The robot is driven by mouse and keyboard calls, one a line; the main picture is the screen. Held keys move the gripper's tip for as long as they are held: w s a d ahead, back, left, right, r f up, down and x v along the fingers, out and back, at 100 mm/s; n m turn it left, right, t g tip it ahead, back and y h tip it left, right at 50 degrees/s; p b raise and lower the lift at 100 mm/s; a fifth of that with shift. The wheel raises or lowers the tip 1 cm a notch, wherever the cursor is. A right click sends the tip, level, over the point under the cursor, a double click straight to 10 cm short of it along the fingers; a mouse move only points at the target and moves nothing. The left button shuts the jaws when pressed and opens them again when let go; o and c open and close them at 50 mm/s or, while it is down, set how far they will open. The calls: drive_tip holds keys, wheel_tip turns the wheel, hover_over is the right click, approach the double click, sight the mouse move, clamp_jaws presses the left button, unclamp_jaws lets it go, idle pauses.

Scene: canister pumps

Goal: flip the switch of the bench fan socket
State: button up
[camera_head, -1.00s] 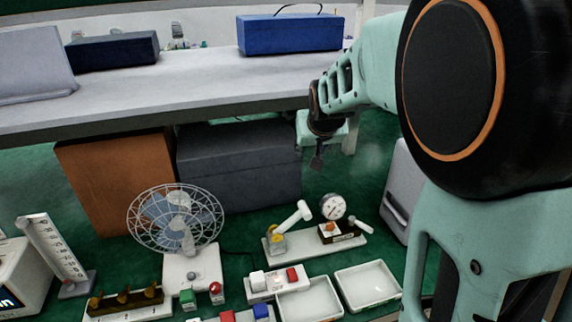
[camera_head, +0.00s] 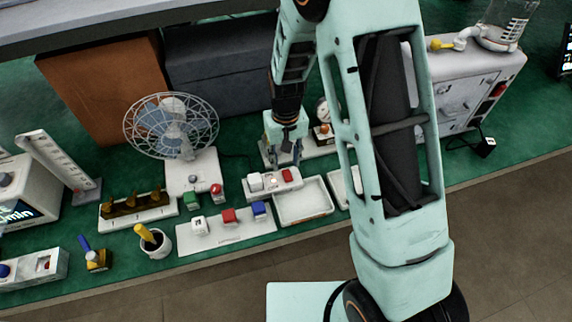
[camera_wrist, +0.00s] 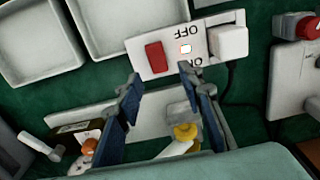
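The bench fan socket (camera_head: 268,188) is a white strip on the green bench, with a white plug (camera_head: 255,181) on its left and a red rocker switch (camera_head: 288,175) on its right. My gripper (camera_head: 286,158) is just behind the socket in the head view, pointing down. In the wrist view my gripper (camera_wrist: 158,82) has its fingers apart with nothing between them. I cannot tell its exact height above the bench.
The fan (camera_head: 171,126) stands left of the socket. A white tray (camera_head: 303,218) lies close in front. A valve and gauge assembly (camera_head: 323,135) is behind and right, partly hidden by my arm. A board with coloured blocks (camera_head: 225,236) lies front left.

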sight(286, 171)
drive_tip(key=shift+f, duration=1.7)
drive_tip(key=shift+c, duration=0.5)
clamp_jaws()
